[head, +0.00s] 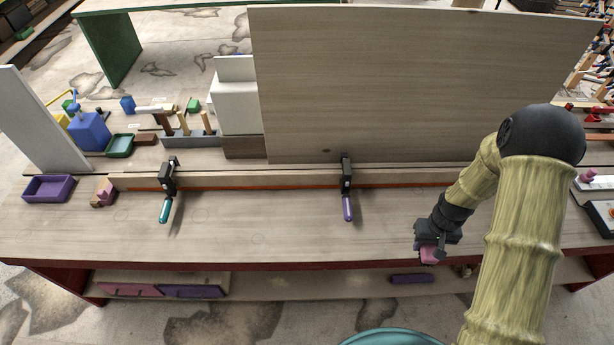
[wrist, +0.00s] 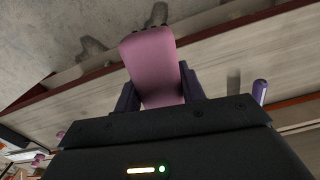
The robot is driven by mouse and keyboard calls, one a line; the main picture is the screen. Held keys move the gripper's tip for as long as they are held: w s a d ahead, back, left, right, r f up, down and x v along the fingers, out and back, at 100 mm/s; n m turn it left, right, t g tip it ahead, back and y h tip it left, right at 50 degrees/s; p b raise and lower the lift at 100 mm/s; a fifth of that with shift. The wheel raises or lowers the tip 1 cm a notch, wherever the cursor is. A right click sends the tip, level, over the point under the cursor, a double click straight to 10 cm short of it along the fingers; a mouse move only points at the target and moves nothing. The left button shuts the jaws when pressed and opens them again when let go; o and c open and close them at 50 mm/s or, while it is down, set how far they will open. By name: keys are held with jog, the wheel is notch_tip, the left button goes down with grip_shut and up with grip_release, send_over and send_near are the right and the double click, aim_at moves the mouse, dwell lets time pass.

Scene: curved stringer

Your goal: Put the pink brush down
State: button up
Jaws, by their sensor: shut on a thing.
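The pink brush (wrist: 150,62) is between the two dark fingers of my gripper (wrist: 158,90) in the wrist view, with a row of dark bristles at its far end. In the head view my gripper (head: 432,248) is shut on the pink brush (head: 430,256) near the front edge of the workbench (head: 270,225), at the right. I cannot tell whether the brush touches the bench.
A long wooden strip (head: 260,182) lies along the bench, held by a teal-handled clamp (head: 167,190) and a purple-handled clamp (head: 347,190). A large upright board (head: 420,85) stands behind. A purple tray (head: 48,188) sits at the left. The bench front is mostly clear.

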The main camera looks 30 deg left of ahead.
jog(key=s+d+f+m+b, duration=0.1)
jog(key=d+f+b, duration=0.2)
jog(key=f, duration=0.6)
jog(key=s+d+f+m+b, duration=0.1)
jog(key=d+f+m+b, duration=0.1)
jog(key=f, duration=0.7)
jog(key=s+d+f+m+b, duration=0.1)
jog(key=d+f+b, duration=0.3)
jog(key=f, duration=0.5)
jog(key=shift+d+m+b, duration=0.25)
jog(key=shift+m+b, duration=0.25)
jog(key=shift+b, duration=0.05)
jog(key=shift+s, duration=0.15)
